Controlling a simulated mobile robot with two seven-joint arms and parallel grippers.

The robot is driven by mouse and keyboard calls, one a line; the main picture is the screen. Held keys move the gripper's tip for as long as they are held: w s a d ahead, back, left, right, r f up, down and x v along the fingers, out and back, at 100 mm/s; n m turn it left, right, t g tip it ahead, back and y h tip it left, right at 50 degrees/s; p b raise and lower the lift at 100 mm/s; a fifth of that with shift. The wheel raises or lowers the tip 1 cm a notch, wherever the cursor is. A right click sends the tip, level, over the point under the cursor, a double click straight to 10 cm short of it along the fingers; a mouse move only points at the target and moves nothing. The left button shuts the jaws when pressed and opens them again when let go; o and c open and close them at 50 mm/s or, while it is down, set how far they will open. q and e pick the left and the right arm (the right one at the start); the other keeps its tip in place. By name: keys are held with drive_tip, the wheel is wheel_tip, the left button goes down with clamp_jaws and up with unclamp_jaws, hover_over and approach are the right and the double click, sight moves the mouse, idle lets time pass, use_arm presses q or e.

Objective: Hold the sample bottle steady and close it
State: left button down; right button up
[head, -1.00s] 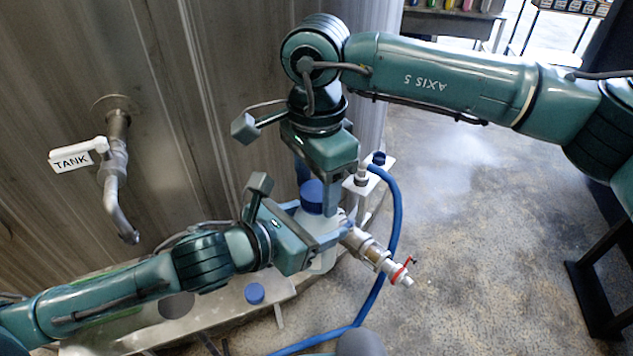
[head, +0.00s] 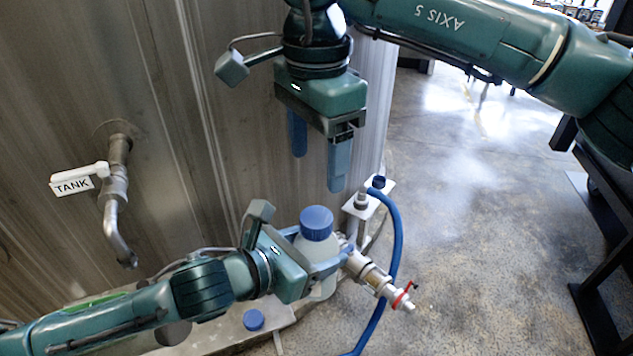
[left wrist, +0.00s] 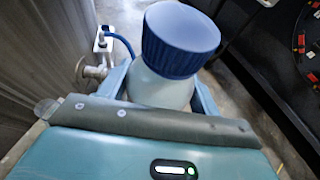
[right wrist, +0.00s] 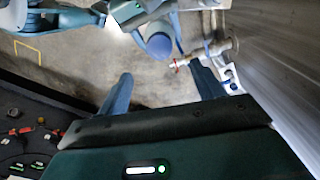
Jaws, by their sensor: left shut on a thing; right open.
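The sample bottle (head: 318,246) is pale with a ribbed blue cap (head: 316,222) sitting on its top. My left gripper (head: 328,266) is shut around the bottle body, which stands about upright. In the left wrist view the bottle (left wrist: 160,88) is between the fingers and the cap (left wrist: 180,40) covers its mouth. I cannot tell how tight the cap is. My right gripper (head: 318,168) is open and empty, above the bottle and apart from the cap. The right wrist view shows the cap (right wrist: 159,46) beyond its spread fingers (right wrist: 165,88).
A second blue cap (head: 254,319) lies on the metal shelf (head: 215,338). A valve with a red ring (head: 385,283) and a blue hose (head: 396,235) are just right of the bottle. The tank wall (head: 215,90) with its outlet pipe (head: 117,205) is behind. Open floor lies right.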

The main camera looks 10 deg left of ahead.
drive_tip(key=shift+r, duration=1)
